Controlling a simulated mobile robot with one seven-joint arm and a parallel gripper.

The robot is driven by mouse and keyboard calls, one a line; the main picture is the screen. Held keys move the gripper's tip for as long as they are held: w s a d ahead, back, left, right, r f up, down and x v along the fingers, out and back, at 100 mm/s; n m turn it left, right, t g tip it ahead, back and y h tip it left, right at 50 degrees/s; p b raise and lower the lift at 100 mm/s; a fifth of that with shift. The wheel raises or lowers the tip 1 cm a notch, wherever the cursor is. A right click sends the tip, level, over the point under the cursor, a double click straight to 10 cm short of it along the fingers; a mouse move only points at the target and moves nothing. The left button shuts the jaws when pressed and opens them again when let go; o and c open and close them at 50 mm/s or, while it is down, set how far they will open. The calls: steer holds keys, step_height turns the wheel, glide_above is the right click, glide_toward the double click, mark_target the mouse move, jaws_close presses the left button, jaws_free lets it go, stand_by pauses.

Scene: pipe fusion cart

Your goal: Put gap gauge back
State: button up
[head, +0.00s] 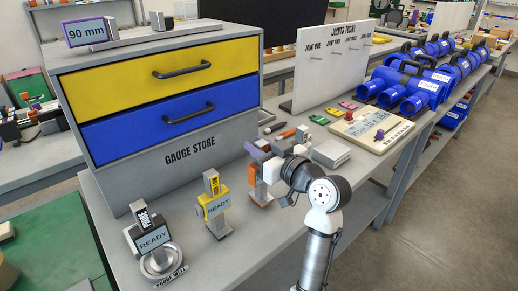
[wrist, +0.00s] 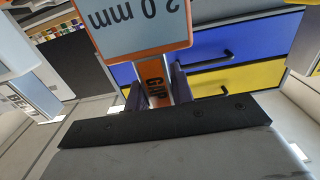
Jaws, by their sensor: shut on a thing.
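The gap gauge (wrist: 138,28) is an orange-trimmed block with a "2.0 mm" display and a stem marked GAP, upside down in the wrist view. My gripper (wrist: 158,85) is shut on that stem, one dark finger on each side. In the head view my gripper (head: 268,160) is right of the yellow gauge, in front of the grey gauge store (head: 190,155). Orange parts (head: 262,198) show under it, partly hidden by my wrist. I cannot tell whether the gauge touches the bench.
A yellow READY gauge (head: 216,207) and a READY probe (head: 152,240) on a round base stand at the front left. The store's yellow drawer (head: 130,84) and blue drawer (head: 140,128) are closed.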

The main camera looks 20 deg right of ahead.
steer(key=shift+f, duration=0.6)
steer(key=o, duration=0.9)
steer(key=shift+o, duration=0.2)
steer(key=b+v, duration=0.3)
steer(key=v, duration=0.9)
steer(key=shift+b, duration=0.35)
